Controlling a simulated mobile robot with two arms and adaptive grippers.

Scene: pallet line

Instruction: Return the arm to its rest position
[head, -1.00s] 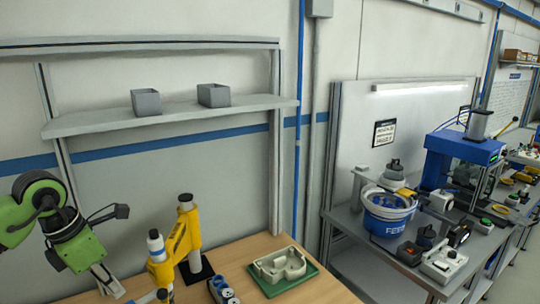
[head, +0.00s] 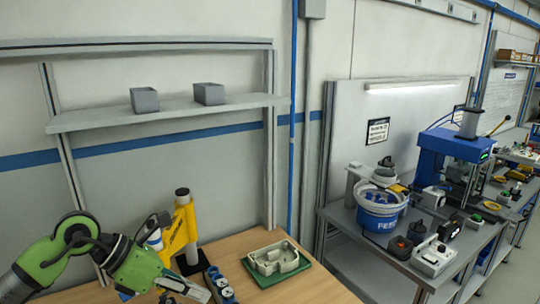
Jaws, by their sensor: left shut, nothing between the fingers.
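My left arm (head: 142,268) is green and comes in from the lower left. Its gripper (head: 196,291) is shut and empty, low over the wooden bench (head: 231,240). It is in front of the yellow jointed stand (head: 181,231) and just left of the blue holder with round white tops (head: 222,289). The picture does not show clearly whether the gripper touches anything. My right gripper is out of view.
A beige housing (head: 277,258) lies on a green plate (head: 298,272) to the right. A shelf (head: 75,120) with two grey bins (head: 145,100) is above. A blue feeder bowl (head: 380,215) and blue press (head: 450,148) stand on the grey table at right.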

